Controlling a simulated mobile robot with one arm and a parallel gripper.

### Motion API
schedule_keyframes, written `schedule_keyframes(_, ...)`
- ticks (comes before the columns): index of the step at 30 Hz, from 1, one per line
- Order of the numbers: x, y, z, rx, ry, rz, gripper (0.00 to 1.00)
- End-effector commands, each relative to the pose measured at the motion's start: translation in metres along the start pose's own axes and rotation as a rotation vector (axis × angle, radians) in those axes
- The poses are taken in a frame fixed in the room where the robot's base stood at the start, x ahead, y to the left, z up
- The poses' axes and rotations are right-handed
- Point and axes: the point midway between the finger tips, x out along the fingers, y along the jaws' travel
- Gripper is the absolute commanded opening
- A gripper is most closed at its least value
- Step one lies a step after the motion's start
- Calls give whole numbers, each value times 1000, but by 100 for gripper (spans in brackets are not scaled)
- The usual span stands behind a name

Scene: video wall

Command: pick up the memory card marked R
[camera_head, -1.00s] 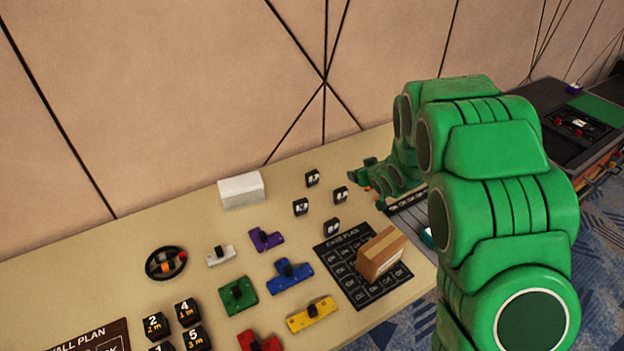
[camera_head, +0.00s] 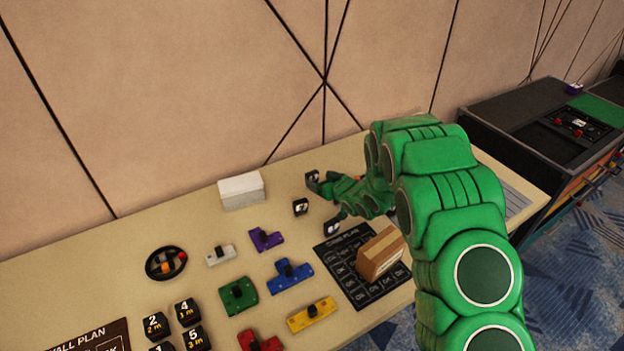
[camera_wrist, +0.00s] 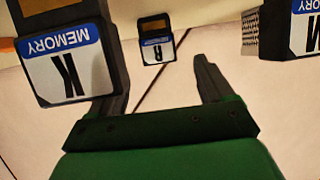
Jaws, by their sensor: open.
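The memory card marked R (camera_wrist: 157,42) shows in the wrist view beyond my fingers, its label upside down, with clear space before it. My gripper (camera_wrist: 163,72) is open and empty, and R lies in line with the gap. In the head view my gripper (camera_head: 328,199) reaches left among small black memory cards, whose letters I cannot read there. A card marked K (camera_wrist: 68,65) is close by my left finger in the wrist view. A card marked M (camera_wrist: 306,30) is cut off at the right. I cannot tell whether my fingers touch either.
A cardboard box (camera_head: 381,252) lies on the black card plan mat (camera_head: 343,284) in front of my gripper. Coloured connectors (camera_head: 290,275) and a round black tray (camera_head: 151,264) are to the left on the table.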

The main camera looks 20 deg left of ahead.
Motion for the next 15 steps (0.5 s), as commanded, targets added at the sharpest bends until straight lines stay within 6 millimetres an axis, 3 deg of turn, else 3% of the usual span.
schedule_keyframes(8, 13, 0, 0, 1, -2, 0, 81)
schedule_keyframes(15, 39, 1, -4, 1, 1, -1, 81)
